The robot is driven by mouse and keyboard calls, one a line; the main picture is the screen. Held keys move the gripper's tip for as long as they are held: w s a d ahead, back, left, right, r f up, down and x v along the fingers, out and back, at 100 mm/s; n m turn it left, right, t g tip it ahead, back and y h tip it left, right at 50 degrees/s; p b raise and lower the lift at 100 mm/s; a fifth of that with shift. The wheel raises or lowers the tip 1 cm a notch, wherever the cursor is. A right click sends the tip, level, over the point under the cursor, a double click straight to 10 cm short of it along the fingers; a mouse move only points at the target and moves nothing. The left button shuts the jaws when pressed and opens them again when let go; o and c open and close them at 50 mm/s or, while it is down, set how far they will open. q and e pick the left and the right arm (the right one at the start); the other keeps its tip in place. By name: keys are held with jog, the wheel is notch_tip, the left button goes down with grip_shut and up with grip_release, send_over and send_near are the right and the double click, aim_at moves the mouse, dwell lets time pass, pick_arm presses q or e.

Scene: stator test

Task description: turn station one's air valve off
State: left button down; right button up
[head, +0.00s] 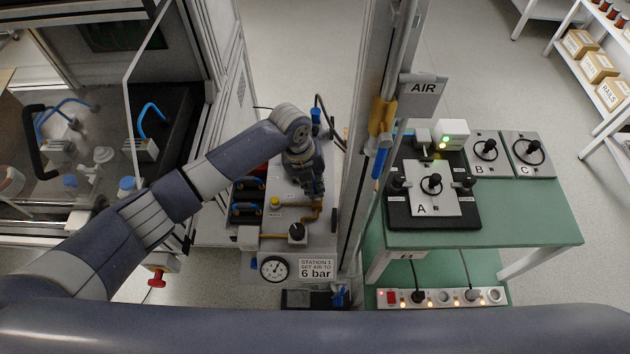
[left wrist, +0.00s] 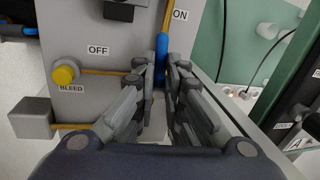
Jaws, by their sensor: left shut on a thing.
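Station one's air panel (head: 262,243) is a grey board in the middle of the head view, with a sign (head: 317,268) reading "STATION 1 SET AIR TO 6 bar". In the left wrist view the blue valve lever (left wrist: 161,58) stands beside the "ON" label (left wrist: 180,15), with the "OFF" label (left wrist: 98,50) to its left. My left gripper (head: 316,193) is over the panel and hides the lever in the head view. In the left wrist view its fingers (left wrist: 160,92) are shut on the lever from both sides. My right gripper is not in view.
A yellow bleed button (left wrist: 65,74), a black knob (head: 297,231) and a gauge (head: 274,268) sit close by on the panel. A post with an "AIR" sign (head: 423,87) stands to the right, beside a green table (head: 540,215). A glazed enclosure stands left.

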pick_arm(q)
jog(key=n+p, duration=0.3)
jog(key=shift+s+a+r+n+t, duration=0.2)
jog(key=shift+a+r+n+t, duration=0.1)
jog(key=shift+a+t, duration=0.1)
jog(key=n+p, duration=0.3)
jog(key=s+n+p, duration=0.1)
jog(key=n, duration=0.1)
jog(key=shift+a+t+y, duration=0.25)
jog(key=shift+t+y, duration=0.15)
jog(key=n+p, duration=0.1)
jog(key=n, duration=0.1)
jog(key=n+p, duration=0.2)
jog(key=shift+s+a+f+n+y, duration=0.1)
jog(key=shift+s+n+y, duration=0.3)
jog(key=shift+s+f+n+y+p, duration=0.1)
jog(key=shift+s+n+y+p, duration=0.05)
jog(key=shift+n+p, duration=0.5)
jog(key=shift+s+n+y+p, duration=0.15)
jog(key=shift+n+p, duration=0.25)
jog(key=shift+n, duration=0.45)
jog(key=c, duration=1.7)
grip_release()
jog(key=shift+o, duration=0.2)
